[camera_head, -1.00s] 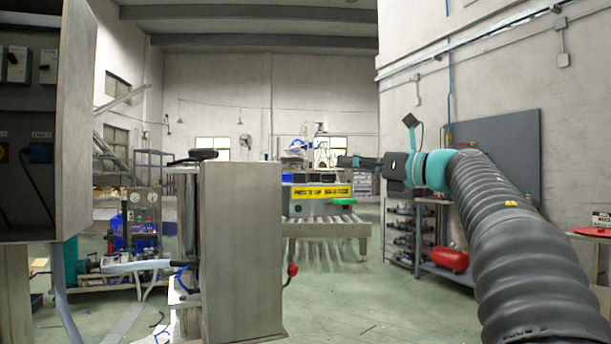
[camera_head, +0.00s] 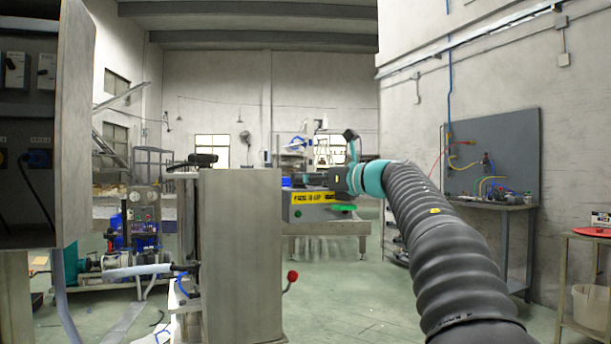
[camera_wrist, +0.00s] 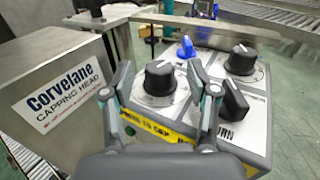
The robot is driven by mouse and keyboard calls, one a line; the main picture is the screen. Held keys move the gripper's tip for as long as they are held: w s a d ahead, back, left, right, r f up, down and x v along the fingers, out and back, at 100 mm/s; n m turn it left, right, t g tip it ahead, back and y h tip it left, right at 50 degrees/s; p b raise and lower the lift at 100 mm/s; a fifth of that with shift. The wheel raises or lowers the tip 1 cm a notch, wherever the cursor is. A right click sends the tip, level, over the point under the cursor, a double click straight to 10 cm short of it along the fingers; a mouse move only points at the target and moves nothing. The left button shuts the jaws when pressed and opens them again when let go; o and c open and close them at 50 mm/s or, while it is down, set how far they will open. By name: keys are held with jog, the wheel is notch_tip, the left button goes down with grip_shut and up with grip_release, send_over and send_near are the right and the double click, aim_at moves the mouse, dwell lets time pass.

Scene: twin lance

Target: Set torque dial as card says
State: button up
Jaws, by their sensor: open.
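My gripper (camera_wrist: 158,76) is open in the wrist view, its two fingers apart on either side of a black round knob (camera_wrist: 160,80) with a pale pointer line. I cannot tell whether the fingertips touch it. In the head view my gripper (camera_head: 300,180) is over the box's yellow label (camera_head: 313,197). I see no readable card.
A metal housing labelled Corvelane Capping Head (camera_wrist: 62,98) stands close left of my gripper. A roller conveyor (camera_head: 330,228) supports the box. A grey cabinet (camera_head: 240,255) with a red-knobbed lever (camera_head: 292,276) stands nearer. A hose board (camera_head: 490,155) is at right; open floor lies between.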

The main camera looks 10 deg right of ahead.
jog(key=shift+w+a, duration=0.5)
jog(key=shift+w, duration=0.05)
jog(key=shift+c, duration=0.2)
grip_shut()
jog(key=shift+m+t+h, duration=0.3)
jog(key=shift+s+a+m+t+h+b, duration=0.15)
jog(key=shift+m+t+h+b, duration=0.15)
jog(key=shift+m+t+h, duration=0.75)
jog(key=shift+a+r+m+t+h+p, duration=0.1)
jog(key=shift+m+t+h+p, duration=0.2)
jog(key=shift+m+h, duration=0.7)
jog(key=shift+a+m+t+h+p, duration=0.1)
jog(key=shift+m+t+h, duration=0.3)
jog(key=shift+h, duration=1.05)
jog(key=shift+d+m+h, duration=0.1)
jog(key=shift+m+h, duration=0.35)
jog(key=shift+h, duration=0.15)
